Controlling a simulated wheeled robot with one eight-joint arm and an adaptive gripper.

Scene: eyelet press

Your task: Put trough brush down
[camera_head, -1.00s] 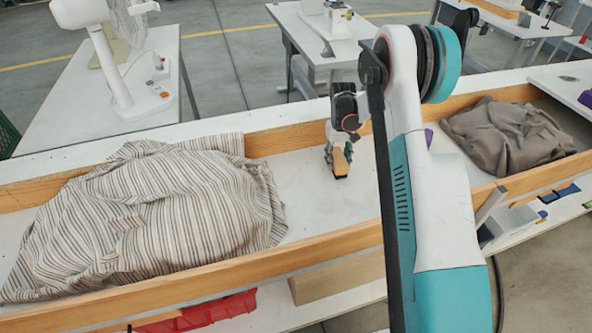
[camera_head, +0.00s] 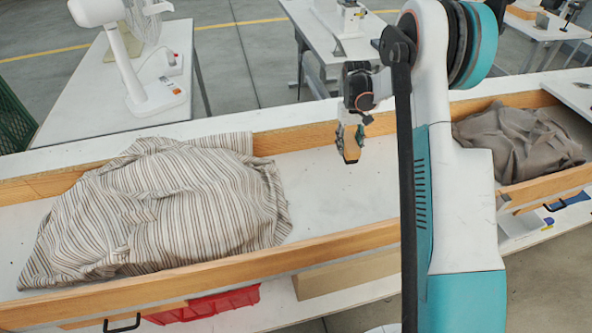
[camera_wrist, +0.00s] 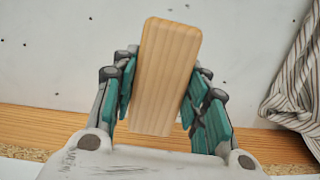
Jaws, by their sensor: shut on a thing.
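The trough brush shows as a pale wooden block (camera_wrist: 166,70) in the wrist view, with its bristles hidden from there. My gripper (camera_wrist: 162,78) is shut on it, with green-padded fingers on both sides. In the head view the brush (camera_head: 351,154) hangs below my gripper (camera_head: 351,136), over the white trough floor (camera_head: 330,195) near the back wall. A thin dark band shows at its lower end. It appears clear of the floor, but I cannot tell the gap.
A striped cloth (camera_head: 165,215) fills the trough's left part. A grey-brown cloth (camera_head: 515,142) lies to the right. Wooden walls (camera_head: 250,265) edge the trough. The floor between the cloths is bare. A red crate (camera_head: 215,303) sits below the front wall. A fan stands on the table behind.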

